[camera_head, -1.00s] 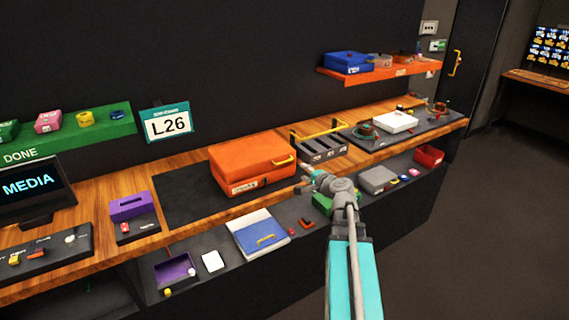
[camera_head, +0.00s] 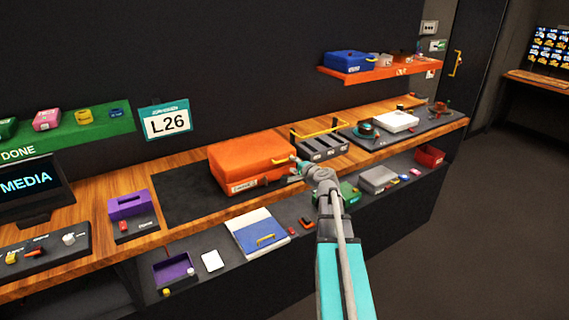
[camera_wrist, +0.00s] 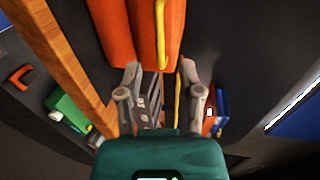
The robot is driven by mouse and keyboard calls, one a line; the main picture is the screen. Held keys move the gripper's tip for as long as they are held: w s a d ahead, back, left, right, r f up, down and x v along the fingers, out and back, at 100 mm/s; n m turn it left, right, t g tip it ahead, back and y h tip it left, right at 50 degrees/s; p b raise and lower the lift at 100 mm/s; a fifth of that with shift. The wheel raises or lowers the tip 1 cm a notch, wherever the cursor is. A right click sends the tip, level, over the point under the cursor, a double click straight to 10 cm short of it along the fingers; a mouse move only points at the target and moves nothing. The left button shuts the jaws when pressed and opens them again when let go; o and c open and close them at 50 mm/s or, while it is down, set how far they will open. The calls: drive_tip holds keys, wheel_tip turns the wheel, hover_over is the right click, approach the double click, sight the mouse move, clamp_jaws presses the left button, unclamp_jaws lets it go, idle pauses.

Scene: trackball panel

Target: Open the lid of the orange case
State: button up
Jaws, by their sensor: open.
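The orange case (camera_head: 245,158) sits closed on the dark mat on the wooden counter. My gripper (camera_head: 294,172) is at the right end of the case, beside the handle. In the wrist view my gripper (camera_wrist: 160,78) is open, with the lower end of the yellow handle between or just beyond its fingertips. I cannot tell whether a finger touches the handle or the case.
A grey slotted rack (camera_head: 322,148) with a yellow bar stands right of the case. A purple box (camera_head: 128,205) stands to the left. A lower shelf in front holds a blue and white box (camera_head: 257,232). An orange wall shelf (camera_head: 385,72) hangs above right.

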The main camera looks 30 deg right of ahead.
sight(285, 160)
drive_tip(key=shift+b+x, duration=0.5)
drive_tip(key=shift+x, duration=2.7)
drive_tip(key=shift+c, duration=0.2)
clamp_jaws()
